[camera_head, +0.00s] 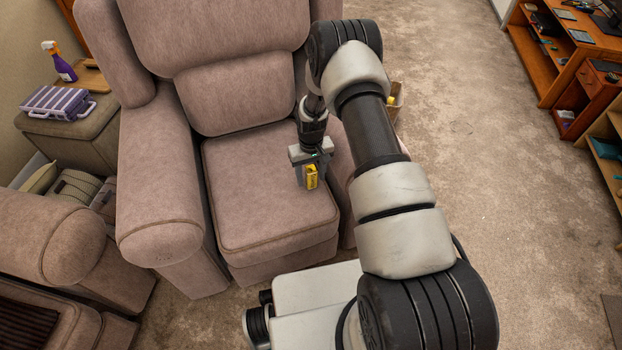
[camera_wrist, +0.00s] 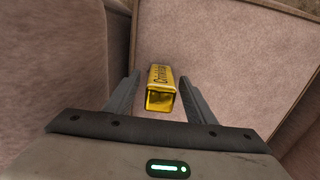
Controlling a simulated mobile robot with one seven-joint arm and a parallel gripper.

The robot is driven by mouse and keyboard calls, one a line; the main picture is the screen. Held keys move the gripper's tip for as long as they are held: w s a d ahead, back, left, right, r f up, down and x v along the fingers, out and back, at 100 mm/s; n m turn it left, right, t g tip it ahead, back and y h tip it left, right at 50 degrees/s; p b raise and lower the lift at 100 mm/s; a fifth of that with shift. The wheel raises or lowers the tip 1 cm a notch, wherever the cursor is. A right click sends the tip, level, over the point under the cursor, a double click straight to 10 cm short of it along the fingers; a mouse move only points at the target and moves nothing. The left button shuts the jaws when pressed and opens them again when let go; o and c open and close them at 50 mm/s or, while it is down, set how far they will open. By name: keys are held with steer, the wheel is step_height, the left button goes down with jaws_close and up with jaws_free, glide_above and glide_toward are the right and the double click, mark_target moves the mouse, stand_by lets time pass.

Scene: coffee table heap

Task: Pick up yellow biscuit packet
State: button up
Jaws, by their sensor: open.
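The yellow biscuit packet (camera_head: 312,177) is on or just above the seat of the armchair (camera_head: 245,170), near its right side. In the wrist view the packet (camera_wrist: 161,88) is a small yellow box with dark lettering, its end facing me. My gripper (camera_head: 313,172) is over the seat, pointing down. In the wrist view my gripper (camera_wrist: 160,90) is open, with one finger on each side of the packet and a gap visible at least on the left. I cannot tell whether the right finger touches it.
The chair's left armrest (camera_head: 158,205) and backrest (camera_head: 225,75) bound the seat. The right armrest is partly hidden by my arm. A side table holds a striped case (camera_head: 58,103) and a purple spray bottle (camera_head: 60,65). Wooden shelves (camera_head: 560,55) stand at the far right. The carpet (camera_head: 500,190) between is clear.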

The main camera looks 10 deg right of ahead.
steer(key=shift+f, duration=0.55)
steer(key=c, duration=1.2)
